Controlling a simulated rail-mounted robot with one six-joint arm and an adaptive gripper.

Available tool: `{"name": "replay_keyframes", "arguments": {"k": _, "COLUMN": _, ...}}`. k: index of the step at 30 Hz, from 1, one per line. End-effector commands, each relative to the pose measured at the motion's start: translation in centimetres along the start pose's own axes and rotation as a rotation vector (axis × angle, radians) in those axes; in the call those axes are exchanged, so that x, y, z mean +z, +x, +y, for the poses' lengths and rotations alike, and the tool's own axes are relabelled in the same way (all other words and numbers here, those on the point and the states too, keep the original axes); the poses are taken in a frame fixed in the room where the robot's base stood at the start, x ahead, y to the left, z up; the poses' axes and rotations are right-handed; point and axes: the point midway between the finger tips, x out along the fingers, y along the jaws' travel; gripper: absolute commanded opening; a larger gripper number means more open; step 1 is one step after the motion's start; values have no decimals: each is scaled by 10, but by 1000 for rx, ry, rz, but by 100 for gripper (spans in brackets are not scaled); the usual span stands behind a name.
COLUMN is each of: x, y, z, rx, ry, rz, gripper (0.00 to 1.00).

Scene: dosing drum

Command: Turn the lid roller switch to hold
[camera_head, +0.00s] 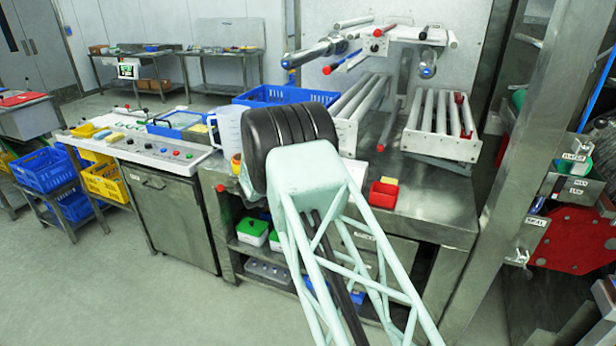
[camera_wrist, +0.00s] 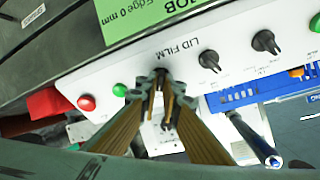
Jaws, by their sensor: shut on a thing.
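In the wrist view a white panel (camera_wrist: 236,30) carries upside-down lettering that reads "LID FILM". A row of black rotary switches runs along it. My gripper (camera_wrist: 161,82) is shut on the switch at the left end of the row (camera_wrist: 160,71), beside the lettering. The fingers cover much of this switch, so its pointer direction cannot be read. The middle switch (camera_wrist: 209,60) and the right switch (camera_wrist: 265,42) stand free. No "hold" mark is readable. In the head view my arm hides the gripper and the switch.
In the wrist view a red button (camera_wrist: 86,103) and a green button (camera_wrist: 119,90) sit left of the fingers. A green sign (camera_wrist: 150,14) is above the panel. In the head view a blue crate (camera_head: 285,95) and a small red bin (camera_head: 383,194) flank my arm.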

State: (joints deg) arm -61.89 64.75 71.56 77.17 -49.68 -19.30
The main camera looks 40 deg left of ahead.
Motion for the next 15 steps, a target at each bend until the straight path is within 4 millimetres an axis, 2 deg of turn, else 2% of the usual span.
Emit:
{"name": "replay_keyframes", "arguments": {"k": 8, "x": 0, "y": 1, "z": 0, "rx": -1, "ry": 0, "rz": -1, "gripper": 0}}
{"name": "replay_keyframes", "arguments": {"k": 9, "x": 0, "y": 1, "z": 0, "rx": -1, "ry": 0, "rz": -1, "gripper": 10}}
{"name": "replay_keyframes", "arguments": {"k": 12, "x": 0, "y": 1, "z": 0, "rx": 0, "ry": 0, "rz": -1, "gripper": 19}}
{"name": "replay_keyframes", "arguments": {"k": 15, "x": 0, "y": 1, "z": 1, "rx": 0, "ry": 0, "rz": -1, "gripper": 20}}
